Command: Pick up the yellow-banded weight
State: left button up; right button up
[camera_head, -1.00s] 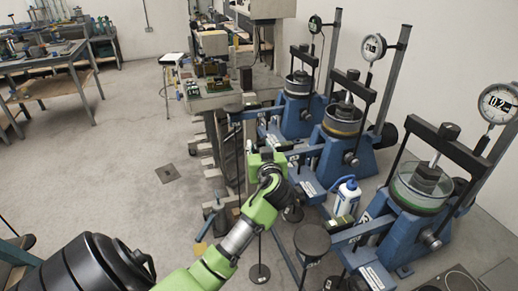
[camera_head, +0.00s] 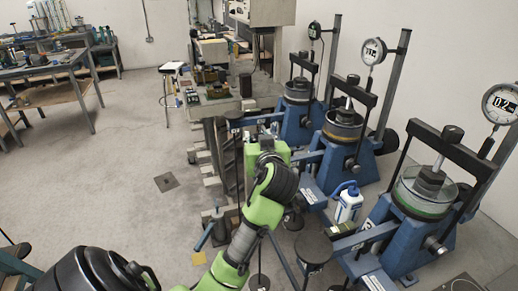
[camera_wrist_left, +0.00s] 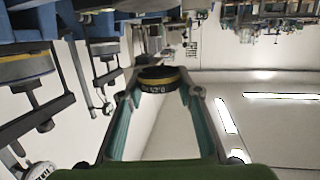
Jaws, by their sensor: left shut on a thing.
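In the left wrist view the yellow-banded weight (camera_wrist_left: 159,83) is a short black disc with a yellow stripe and pale lettering on its side. It sits between the fingertips of my left gripper (camera_wrist_left: 160,93), which is shut on it, one teal-sided finger on each side. In the head view my left arm reaches in from the bottom, and its green wrist (camera_head: 268,160) is in front of the blue machines. The fingers and the weight cannot be made out clearly there. My right gripper is not in view.
Several blue lever frames (camera_head: 404,235) with dial gauges (camera_head: 502,102) line the right side. A white bottle with a blue top (camera_head: 348,203) stands between two of them. A dark round plate (camera_head: 313,246) is near the front. A workbench (camera_head: 50,70) is far left; the floor (camera_head: 110,170) between is mostly clear.

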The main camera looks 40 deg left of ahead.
pick_arm(q)
jog(key=s+d+r+p, duration=0.1)
jog(key=s+d+r, duration=0.5)
jog(key=s+r, duration=0.2)
jog(key=shift+d+r+p, duration=0.35)
dwell(1.1)
